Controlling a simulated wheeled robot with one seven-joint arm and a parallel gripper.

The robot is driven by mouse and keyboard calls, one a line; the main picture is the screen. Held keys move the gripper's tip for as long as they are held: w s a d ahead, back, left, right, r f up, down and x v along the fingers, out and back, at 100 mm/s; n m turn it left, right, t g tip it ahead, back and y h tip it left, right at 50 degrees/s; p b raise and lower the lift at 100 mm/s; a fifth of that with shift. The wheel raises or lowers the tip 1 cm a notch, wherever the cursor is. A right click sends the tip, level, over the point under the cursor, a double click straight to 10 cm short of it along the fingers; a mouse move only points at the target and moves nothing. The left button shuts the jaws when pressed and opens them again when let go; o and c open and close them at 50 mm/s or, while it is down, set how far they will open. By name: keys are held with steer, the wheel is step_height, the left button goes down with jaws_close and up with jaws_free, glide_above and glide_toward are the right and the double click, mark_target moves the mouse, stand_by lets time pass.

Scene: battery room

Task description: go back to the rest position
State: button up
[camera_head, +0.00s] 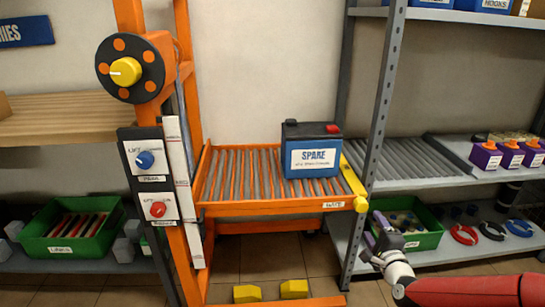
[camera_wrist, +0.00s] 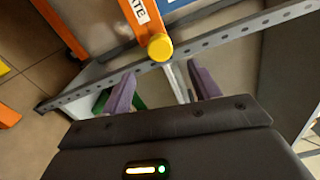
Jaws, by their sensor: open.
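My gripper (camera_head: 378,238) is at the lower right in the head view, in front of the green bin and the grey shelf post. In the wrist view my gripper (camera_wrist: 160,88) shows its two purple fingers apart with nothing between them. A battery labelled SPARE (camera_head: 311,158), blue and black, stands upright on the orange roller tray (camera_head: 270,207), left of and above my gripper. The tray's yellow end knob (camera_head: 361,204) is close above my gripper in the picture. It also shows in the wrist view (camera_wrist: 160,47).
A grey shelf post (camera_head: 380,110) stands beside the tray. The right shelf holds purple containers (camera_head: 485,157) and a green bin (camera_head: 425,238). The orange stand carries a blue knob (camera_head: 145,160) and a red knob (camera_head: 158,209). Yellow blocks (camera_head: 247,293) sit low on the stand.

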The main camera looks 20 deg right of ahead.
steer(key=w+a+f+n+g+y, duration=0.1)
steer(key=a+f+n+g+y, duration=0.1)
steer(key=a+f+n+g, duration=0.3)
steer(key=w+a+f+n+g+y, duration=0.1)
steer(key=a+n+g, duration=0.2)
steer(key=a+n, duration=0.45)
steer(key=s+a+r+n+g+y, duration=0.1)
steer(key=s+a+r+n+g, duration=0.2)
steer(key=s+a+r+n, duration=0.7)
steer(key=s+a+r, duration=0.8)
steer(key=s+a, duration=0.1)
steer(key=s, duration=0.1)
steer(key=shift+r+g, duration=0.35)
steer(key=shift+g, duration=0.05)
